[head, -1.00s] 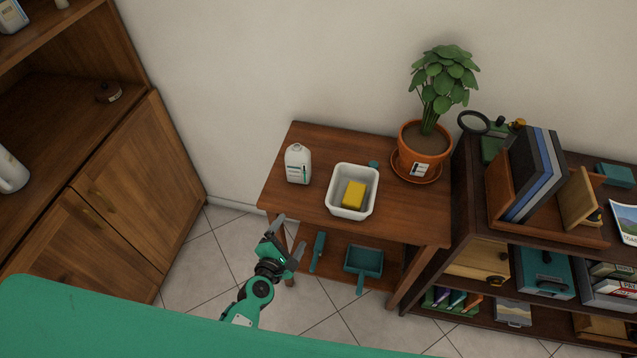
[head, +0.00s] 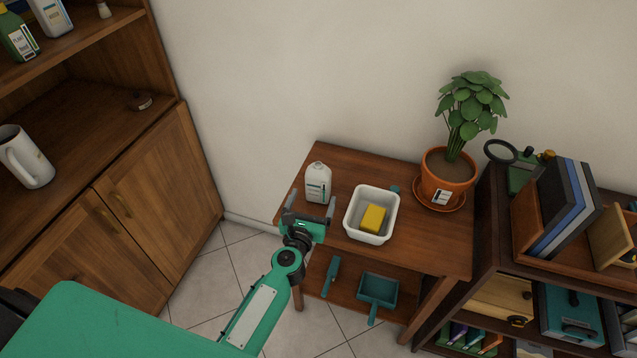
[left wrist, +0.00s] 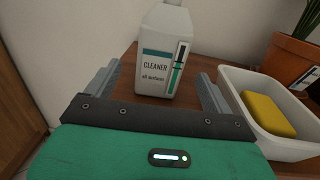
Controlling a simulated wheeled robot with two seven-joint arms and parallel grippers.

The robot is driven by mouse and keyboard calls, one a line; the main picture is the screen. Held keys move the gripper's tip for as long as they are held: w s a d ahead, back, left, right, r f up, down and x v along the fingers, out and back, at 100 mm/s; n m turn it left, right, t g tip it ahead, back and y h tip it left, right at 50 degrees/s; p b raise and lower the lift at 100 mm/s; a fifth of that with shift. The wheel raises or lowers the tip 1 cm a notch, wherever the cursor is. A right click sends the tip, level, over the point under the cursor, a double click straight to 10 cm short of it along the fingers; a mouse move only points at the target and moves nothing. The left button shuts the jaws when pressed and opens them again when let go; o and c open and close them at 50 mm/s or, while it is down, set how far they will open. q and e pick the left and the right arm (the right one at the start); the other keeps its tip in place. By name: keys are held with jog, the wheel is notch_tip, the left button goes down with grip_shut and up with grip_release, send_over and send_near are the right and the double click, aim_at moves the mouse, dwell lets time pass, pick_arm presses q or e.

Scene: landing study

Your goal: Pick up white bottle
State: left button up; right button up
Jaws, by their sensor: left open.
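The white bottle (head: 318,184) stands upright on the small wooden table, near its left side. In the left wrist view the bottle (left wrist: 160,62) carries a label reading "CLEANER all surfaces"; its top is cut off by the frame. My left gripper (head: 311,206) is open and empty at the table's front left edge, just in front of the bottle. In the left wrist view the two fingers (left wrist: 158,88) point toward the bottle, one to each side of its lower part, and the bottle appears beyond them. My right gripper is not in view.
A white tub (head: 352,226) with a yellow sponge (head: 373,218) stands right of the bottle. A potted plant (head: 444,178) stands at the table's right. A wall is behind. A teal brush (head: 331,276) and dustpan (head: 378,288) lie on the lower shelf.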

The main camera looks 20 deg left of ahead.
aim_at(316, 190)
pick_arm(q)
jog(key=shift+w+a, duration=0.1)
jog(key=shift+w, duration=3)
jog(key=shift+c, duration=0.3)
jog(key=c, duration=1.1)
jog(key=shift+r, duration=0.15)
jog(key=shift+c, duration=0.2)
